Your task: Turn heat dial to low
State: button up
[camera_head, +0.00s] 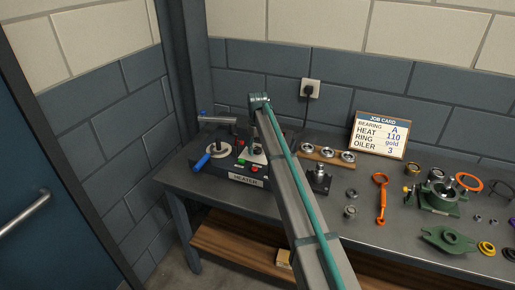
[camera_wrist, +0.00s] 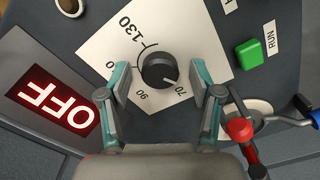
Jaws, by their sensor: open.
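The heat dial (camera_wrist: 159,69) is a round black knob on a white plate (camera_wrist: 110,40) in the wrist view. The plate carries a scale with 130, 90 and 70 readable; another number is partly covered by a finger. A pale mark on the knob seems to point toward 70. My gripper (camera_wrist: 164,85) is open, with one finger on each side of the knob and visible gaps between. In the head view the heater (camera_head: 247,180) stands at the left of the bench, and my arm hides most of the dial.
A lit red OFF display (camera_wrist: 53,107) and a green RUN button (camera_wrist: 249,54) flank the plate. A red-knobbed lever (camera_wrist: 240,130) stands close to the right finger. A job card (camera_head: 380,136) reads HEAT 110. Bearings and tools lie to the right on the bench (camera_head: 335,210).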

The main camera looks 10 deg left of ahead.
aim_at(257, 149)
notch_tip(257, 149, up, 12)
dwell(0.6)
